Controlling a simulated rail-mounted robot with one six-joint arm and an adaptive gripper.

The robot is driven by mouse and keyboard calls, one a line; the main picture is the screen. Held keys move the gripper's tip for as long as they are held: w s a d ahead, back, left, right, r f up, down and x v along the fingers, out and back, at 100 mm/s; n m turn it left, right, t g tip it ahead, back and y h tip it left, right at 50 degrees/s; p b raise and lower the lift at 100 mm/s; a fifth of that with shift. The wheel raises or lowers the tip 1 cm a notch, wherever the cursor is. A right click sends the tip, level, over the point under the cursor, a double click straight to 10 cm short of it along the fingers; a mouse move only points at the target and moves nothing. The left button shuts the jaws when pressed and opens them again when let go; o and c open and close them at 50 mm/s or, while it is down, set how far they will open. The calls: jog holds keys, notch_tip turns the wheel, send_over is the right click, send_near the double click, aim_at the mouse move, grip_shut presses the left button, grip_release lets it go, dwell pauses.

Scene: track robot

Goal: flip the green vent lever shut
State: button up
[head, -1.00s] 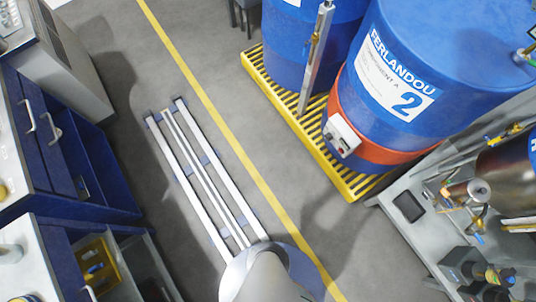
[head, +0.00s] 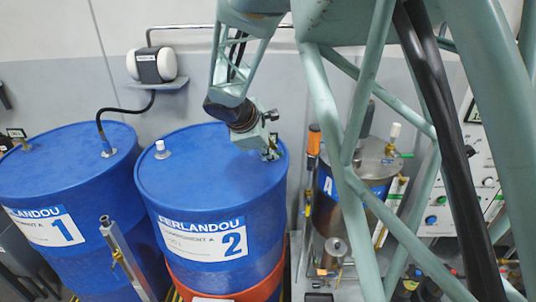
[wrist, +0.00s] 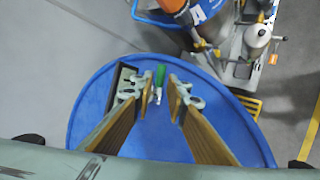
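The green vent lever (wrist: 160,75) stands up near the far rim of a blue drum's top in the wrist view, with a small metal fitting below it. My gripper (wrist: 163,93) is open, its two fingers apart on either side of the lever's line. I cannot tell whether either finger touches it. In the head view my gripper (head: 270,153) is low over the right rear edge of blue drum 2 (head: 195,180), and it hides the lever there.
A dark plate (wrist: 122,85) stands beside the left finger. Drum 1 (head: 60,165), with a hose, stands to the left. A metal tank (head: 360,165) with valves and an orange-topped tool (head: 314,140) stand to the right. Most of drum 2's top is clear.

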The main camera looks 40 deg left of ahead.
jog(key=shift+w+f, duration=0.4)
jog(key=shift+f, duration=0.05)
jog(key=shift+c, duration=0.7)
grip_shut()
